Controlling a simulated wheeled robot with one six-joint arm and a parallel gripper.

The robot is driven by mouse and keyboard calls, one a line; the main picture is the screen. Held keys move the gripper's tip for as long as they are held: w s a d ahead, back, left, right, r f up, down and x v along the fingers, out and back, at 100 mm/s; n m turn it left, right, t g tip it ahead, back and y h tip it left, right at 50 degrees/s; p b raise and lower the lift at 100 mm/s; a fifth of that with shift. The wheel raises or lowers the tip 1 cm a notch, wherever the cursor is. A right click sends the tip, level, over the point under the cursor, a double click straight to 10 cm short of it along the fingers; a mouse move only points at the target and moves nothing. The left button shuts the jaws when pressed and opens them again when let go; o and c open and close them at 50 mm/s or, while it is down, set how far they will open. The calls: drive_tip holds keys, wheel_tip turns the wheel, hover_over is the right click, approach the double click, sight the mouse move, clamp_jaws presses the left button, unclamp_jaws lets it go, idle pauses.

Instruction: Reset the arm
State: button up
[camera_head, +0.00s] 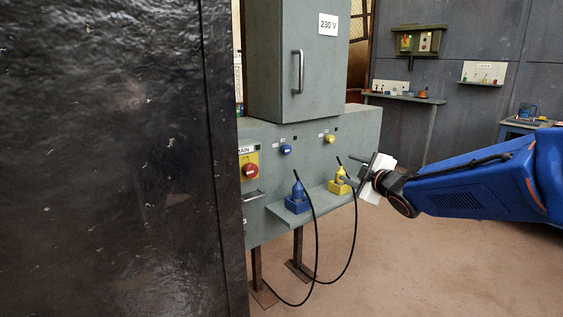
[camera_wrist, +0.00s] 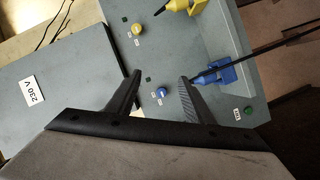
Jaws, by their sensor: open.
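My gripper (camera_head: 357,170) is at the end of my blue arm, in front of the right part of the grey panel (camera_head: 262,225), close to the yellow plug in its holder (camera_head: 340,184). In the wrist view my gripper (camera_wrist: 160,77) has its two dark fingers spread apart. Nothing shows between the fingertips except the panel behind, with a blue button (camera_wrist: 162,92) and a small dark square. I cannot tell whether the gripper touches anything.
A blue plug in its holder (camera_head: 298,198) stands on the panel's shelf, with black cables hanging below. A grey 230 V cabinet (camera_head: 295,60) sits above. A dark wall (camera_head: 110,150) blocks the left. Open floor (camera_head: 440,270) lies at the lower right.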

drive_tip(key=s+d+f+m+g+h, duration=0.25)
drive_tip(key=s+d+m, duration=0.2)
drive_tip(key=s, duration=0.45)
drive_tip(key=s+d+f+m+g+h, duration=0.2)
drive_tip(key=s+d+f+m+h, duration=0.15)
drive_tip(key=s+m, duration=0.45)
drive_tip(key=s+a+f+m+g, duration=0.1)
drive_tip(key=s+f+g, duration=0.2)
drive_tip(key=s, duration=0.9)
drive_tip(key=s+a+f+m+g+y, duration=0.1)
drive_tip(key=s+f+m+g, duration=0.1)
drive_tip(key=s+f, duration=0.4)
drive_tip(key=s+g, duration=0.1)
drive_tip(key=s, duration=0.4)
drive_tip(key=shift+s+a+f+y, duration=0.15)
drive_tip(key=shift+s+f+y, duration=0.15)
drive_tip(key=shift+s+f, duration=0.1)
